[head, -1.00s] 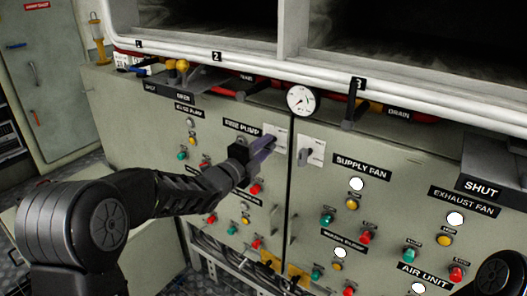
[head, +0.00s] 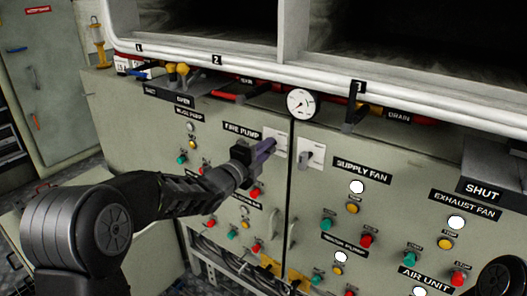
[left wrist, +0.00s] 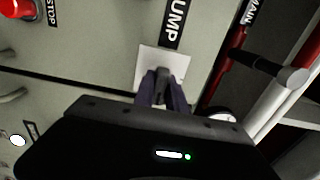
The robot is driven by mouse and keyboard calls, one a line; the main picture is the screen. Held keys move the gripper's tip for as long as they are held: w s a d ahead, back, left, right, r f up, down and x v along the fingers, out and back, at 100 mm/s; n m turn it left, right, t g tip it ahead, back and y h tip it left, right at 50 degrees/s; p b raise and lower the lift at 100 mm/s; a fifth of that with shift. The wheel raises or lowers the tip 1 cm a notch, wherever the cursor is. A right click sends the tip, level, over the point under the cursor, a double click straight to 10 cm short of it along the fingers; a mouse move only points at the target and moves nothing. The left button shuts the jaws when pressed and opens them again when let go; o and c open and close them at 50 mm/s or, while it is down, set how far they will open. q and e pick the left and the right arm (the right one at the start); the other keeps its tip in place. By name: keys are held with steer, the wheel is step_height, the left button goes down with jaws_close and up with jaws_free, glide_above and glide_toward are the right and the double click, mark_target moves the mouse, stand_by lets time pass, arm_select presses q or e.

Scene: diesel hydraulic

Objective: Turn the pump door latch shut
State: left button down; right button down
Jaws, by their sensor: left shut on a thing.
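The pump door latch is a small grey handle on a white square plate (head: 279,137), right of the FIRE PUMP label on the left panel door. In the left wrist view, the latch handle (left wrist: 163,75) stands out from its plate (left wrist: 147,60) between my fingertips. My left gripper (head: 268,147) has its purple fingers at the latch. It also shows in the left wrist view (left wrist: 162,84), shut on the handle. The fingers hide part of the handle, so its exact angle is hard to tell. My right gripper is not in view.
A second latch (head: 304,160) sits on its own plate on the right door, across the dark gap. A gauge (head: 301,102) and white pipes (head: 330,80) are above. Buttons such as a red one (head: 256,194) stick out near my left wrist.

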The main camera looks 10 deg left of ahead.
arm_select(q)
steer(key=n, duration=0.4)
steer(key=shift+a, duration=0.1)
steer(key=n, duration=0.8)
steer(key=shift+n, duration=0.3)
steer(key=n, duration=0.3)
steer(key=shift+n, duration=0.4)
steer(key=c, duration=1.8)
jaws_free()
steer(key=shift+n, duration=0.6)
steer(key=o, duration=0.5)
steer(key=shift+s, duration=0.1)
